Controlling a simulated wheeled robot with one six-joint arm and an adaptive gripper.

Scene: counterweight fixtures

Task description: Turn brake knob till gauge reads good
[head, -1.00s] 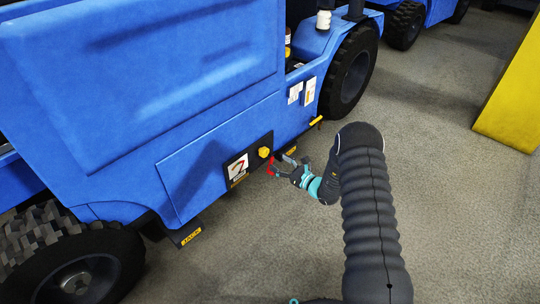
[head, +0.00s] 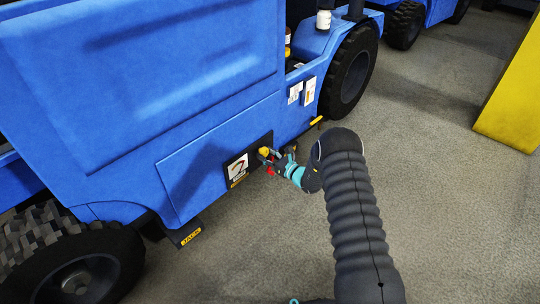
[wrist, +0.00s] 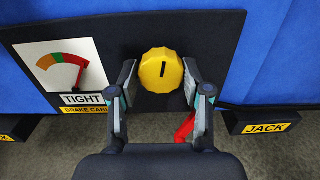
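The yellow brake knob (wrist: 161,75) sits on a black panel on the blue vehicle's side, its black mark upright. In the head view the knob (head: 264,151) is partly covered by my gripper (head: 272,158). In the wrist view my gripper (wrist: 159,83) is open, with one finger on each side of the knob; small gaps seem to show, and I cannot tell if either finger touches. The gauge (wrist: 60,70) left of the knob has an orange, green and red arc. Its needle points up-right to the red end. The label below (wrist: 86,99) reads TIGHT, above BRAKE CABLE.
A red part (wrist: 186,127) shows below the knob, beside the right finger. A JACK label (wrist: 267,128) is on a block at lower right, with another block at lower left. Wheels flank the panel. A yellow block (head: 515,100) stands right; the floor between is clear.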

